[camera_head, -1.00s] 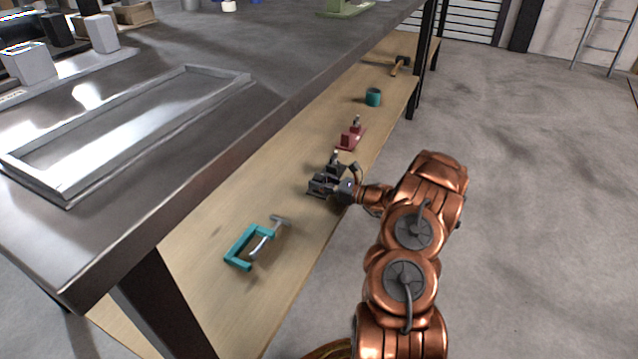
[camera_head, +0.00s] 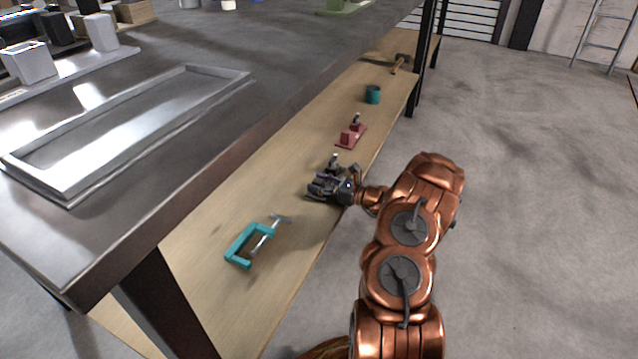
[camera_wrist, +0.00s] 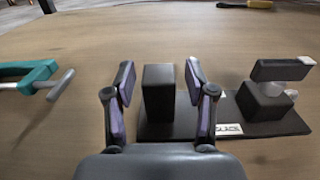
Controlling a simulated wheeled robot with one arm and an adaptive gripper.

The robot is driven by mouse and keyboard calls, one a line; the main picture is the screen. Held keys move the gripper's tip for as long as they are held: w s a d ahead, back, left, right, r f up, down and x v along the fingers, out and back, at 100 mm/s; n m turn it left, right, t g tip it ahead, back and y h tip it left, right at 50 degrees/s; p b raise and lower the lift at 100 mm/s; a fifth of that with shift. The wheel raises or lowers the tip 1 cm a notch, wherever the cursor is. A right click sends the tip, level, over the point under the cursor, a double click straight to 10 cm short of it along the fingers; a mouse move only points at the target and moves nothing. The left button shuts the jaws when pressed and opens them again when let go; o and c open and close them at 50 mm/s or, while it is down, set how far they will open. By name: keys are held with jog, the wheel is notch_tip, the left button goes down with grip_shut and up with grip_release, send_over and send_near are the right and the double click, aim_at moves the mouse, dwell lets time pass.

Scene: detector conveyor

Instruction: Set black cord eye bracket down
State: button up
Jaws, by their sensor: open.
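The black cord eye bracket (camera_wrist: 265,128) rests on the wooden lower shelf. In the wrist view it has a flat base with a label, a black block (camera_wrist: 158,92) and a second post with a small pale eye part at the right. My gripper (camera_wrist: 156,85) is open, with one finger on each side of the black block; small gaps show beside it. In the head view my gripper (camera_head: 330,186) is low over the shelf and hides much of the bracket, whose upright tip (camera_head: 335,160) shows behind it.
A teal clamp (camera_head: 246,245) lies nearer on the shelf (camera_head: 215,290). A red bracket (camera_head: 350,137), a teal cup (camera_head: 372,94) and a hammer (camera_head: 400,63) lie farther along. The steel tabletop (camera_head: 260,70) overhangs the shelf's left side. Bare wood lies between the clamp and bracket.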

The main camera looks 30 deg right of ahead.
jog(key=shift+s+r, duration=0.1)
jog(key=shift+r, duration=0.55)
jog(key=p+v, duration=0.4)
jog(key=v, duration=0.8)
jog(key=shift+f, duration=0.1)
